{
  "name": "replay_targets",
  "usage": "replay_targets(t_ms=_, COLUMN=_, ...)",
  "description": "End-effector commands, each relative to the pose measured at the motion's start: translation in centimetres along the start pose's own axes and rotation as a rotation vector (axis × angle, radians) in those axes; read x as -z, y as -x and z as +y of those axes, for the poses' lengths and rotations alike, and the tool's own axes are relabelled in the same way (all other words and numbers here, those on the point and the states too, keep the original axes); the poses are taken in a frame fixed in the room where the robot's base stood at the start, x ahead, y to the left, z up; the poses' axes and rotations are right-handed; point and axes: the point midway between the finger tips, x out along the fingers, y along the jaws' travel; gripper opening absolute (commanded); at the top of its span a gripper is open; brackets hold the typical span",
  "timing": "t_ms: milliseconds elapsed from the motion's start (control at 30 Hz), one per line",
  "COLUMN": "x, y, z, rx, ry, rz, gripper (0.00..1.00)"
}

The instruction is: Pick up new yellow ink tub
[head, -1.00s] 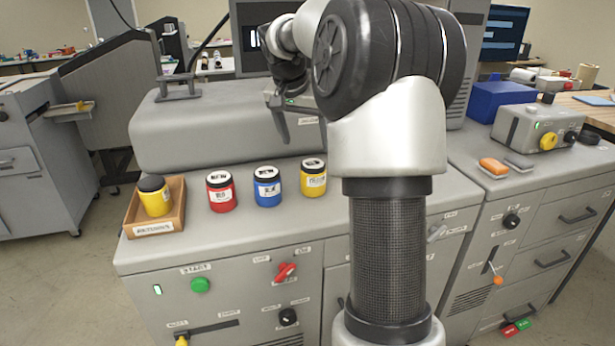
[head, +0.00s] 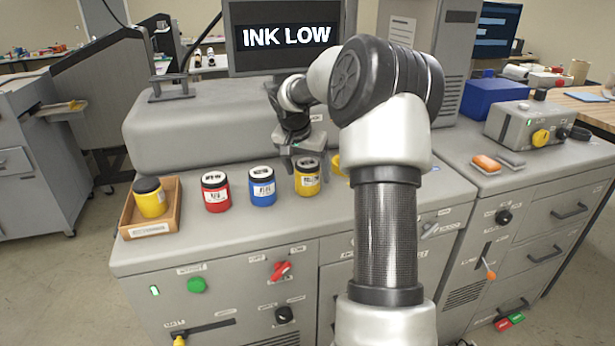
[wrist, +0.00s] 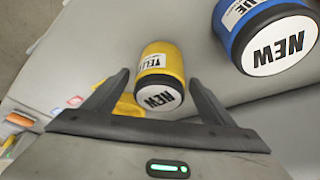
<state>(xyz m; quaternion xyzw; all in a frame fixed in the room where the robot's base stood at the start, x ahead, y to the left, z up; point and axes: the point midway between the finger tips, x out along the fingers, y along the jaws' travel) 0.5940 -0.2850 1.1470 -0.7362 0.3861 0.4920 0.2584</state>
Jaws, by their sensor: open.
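The new yellow ink tub (head: 307,180) stands upright on the grey machine's front ledge, right of the blue tub. In the wrist view the yellow tub (wrist: 160,66) has a white lid marked NEW and shows between and a little beyond my fingertips. My gripper (head: 304,155) is open and empty, just above and behind the tub in the head view. In the wrist view my gripper (wrist: 160,76) has its two dark fingers spread either side of the tub, with no clear contact. My arm partly hides a second yellow item (head: 338,166) to the right.
A blue tub (head: 262,188) and a red tub (head: 215,193) stand left of the yellow tub. A wooden tray (head: 126,222) at the left holds a black-lidded yellow tub (head: 150,199). A screen (head: 288,38) reads INK LOW. The raised grey housing (head: 215,140) stands behind the ledge.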

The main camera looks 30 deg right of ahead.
Motion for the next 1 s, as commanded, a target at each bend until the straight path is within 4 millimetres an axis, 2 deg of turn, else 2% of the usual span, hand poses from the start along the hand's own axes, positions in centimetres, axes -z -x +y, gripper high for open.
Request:
replay_targets(t_ms=167, x=0.0, y=0.0, z=0.0, rx=0.0, ry=0.0, rz=0.0, gripper=0.77)
replay_targets(t_ms=400, x=0.0, y=0.0, z=0.0, rx=0.0, ry=0.0, rz=0.0, gripper=0.37)
replay_targets(t_ms=500, x=0.1, y=0.1, z=0.0, rx=0.001, ry=-0.001, rz=0.002, gripper=0.24)
replay_targets(t_ms=767, x=0.3, y=0.5, z=0.0, rx=0.001, ry=-0.001, rz=0.003, gripper=0.24)
replay_targets(t_ms=867, x=0.9, y=1.8, z=0.0, rx=0.002, ry=-0.002, rz=0.007, gripper=0.24)
replay_targets(t_ms=1000, x=1.9, y=4.4, z=-0.1, rx=0.003, ry=-0.002, rz=0.007, gripper=0.24)
